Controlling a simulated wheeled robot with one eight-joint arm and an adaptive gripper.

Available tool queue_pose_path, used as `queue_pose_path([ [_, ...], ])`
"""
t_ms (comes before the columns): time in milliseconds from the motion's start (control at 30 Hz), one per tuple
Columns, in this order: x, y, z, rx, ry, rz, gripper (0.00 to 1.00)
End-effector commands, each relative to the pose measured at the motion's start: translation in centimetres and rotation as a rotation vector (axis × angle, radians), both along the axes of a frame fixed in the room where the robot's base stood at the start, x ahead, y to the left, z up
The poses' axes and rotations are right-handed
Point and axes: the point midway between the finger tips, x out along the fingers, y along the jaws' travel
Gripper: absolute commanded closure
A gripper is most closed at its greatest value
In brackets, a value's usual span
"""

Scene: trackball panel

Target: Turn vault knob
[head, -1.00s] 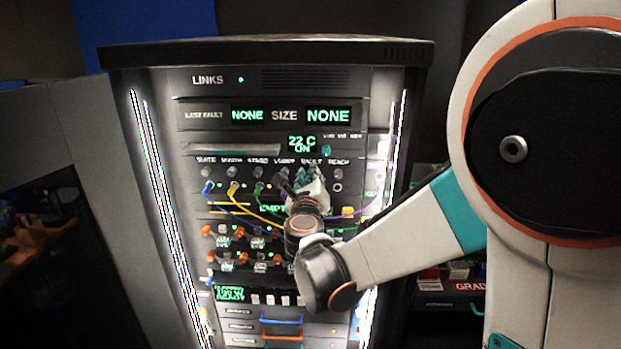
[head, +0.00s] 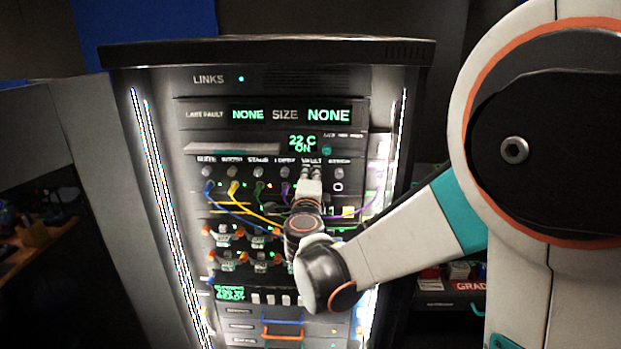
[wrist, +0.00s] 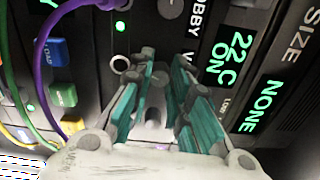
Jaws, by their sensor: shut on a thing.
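The vault knob (wrist: 160,79) sits under the VAULT label in the row of grey knobs on the rack panel. In the wrist view it shows as a grey shape between my teal fingers and is partly hidden. In the head view my gripper covers it. My gripper (head: 312,173) reaches the panel just below the VAULT label. In the wrist view my gripper (wrist: 163,66) has its fingers closed in on both sides of the knob. The knob's pointer mark cannot be made out.
The lobby knob (head: 285,172) is close on the left and another knob (head: 339,172) on the right. Coloured cables, including a purple cable (wrist: 47,60), hang below the row. The temperature display (head: 303,142) reads "22 C ON" above.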

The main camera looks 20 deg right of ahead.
Motion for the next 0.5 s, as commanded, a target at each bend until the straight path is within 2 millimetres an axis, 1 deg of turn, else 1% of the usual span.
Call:
queue_pose_path([
  [200, -0.08, 0.01, -0.15, -0.160, 0.053, 0.000, 1.00],
  [500, -0.10, 0.00, -0.19, -0.305, 0.100, 0.000, 1.00],
])
